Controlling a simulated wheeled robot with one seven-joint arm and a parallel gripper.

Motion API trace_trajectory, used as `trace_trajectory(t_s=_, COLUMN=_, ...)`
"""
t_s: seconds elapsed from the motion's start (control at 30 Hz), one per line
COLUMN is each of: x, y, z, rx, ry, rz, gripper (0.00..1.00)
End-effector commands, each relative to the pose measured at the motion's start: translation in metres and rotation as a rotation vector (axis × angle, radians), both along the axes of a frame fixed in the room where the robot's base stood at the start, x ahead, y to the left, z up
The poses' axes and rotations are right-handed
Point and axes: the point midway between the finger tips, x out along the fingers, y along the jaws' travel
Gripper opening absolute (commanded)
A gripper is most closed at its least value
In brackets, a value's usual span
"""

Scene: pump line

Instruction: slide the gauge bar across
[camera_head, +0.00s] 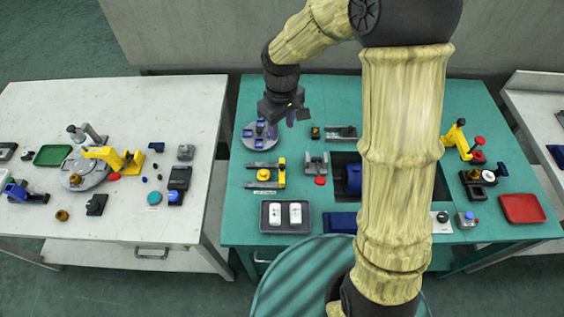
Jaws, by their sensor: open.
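My gripper (292,114) is open and hangs over the back left of the green table (310,90), just right of a round grey plate with blue blocks (260,135). No part can be picked out surely as the gauge bar at this size. Bar-like grey fixtures stand on the table: one at the back middle (342,132), one with a yellow part (265,174) at the left, and one with a red knob (317,165) in the middle. My gripper appears apart from all of them. My arm hides part of the table's middle and right.
A dark tray with two white blocks (285,216) sits at the front left. A dark recess holds a blue part (353,178). A yellow post (456,140) and a red tray (521,208) are at the right. A white table (180,110) stands left, across a gap.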

Motion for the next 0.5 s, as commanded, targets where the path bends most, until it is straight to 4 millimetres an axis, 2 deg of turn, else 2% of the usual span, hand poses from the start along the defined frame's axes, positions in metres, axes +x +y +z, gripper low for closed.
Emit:
trace_trajectory(t_s=0.23, x=0.0, y=-0.001, z=-0.01, rx=-0.001, ry=0.001, rz=-0.002, gripper=0.43)
trace_trajectory(t_s=0.5, x=-0.001, y=-0.001, z=-0.052, rx=-0.002, ry=0.005, rz=-0.001, gripper=0.43)
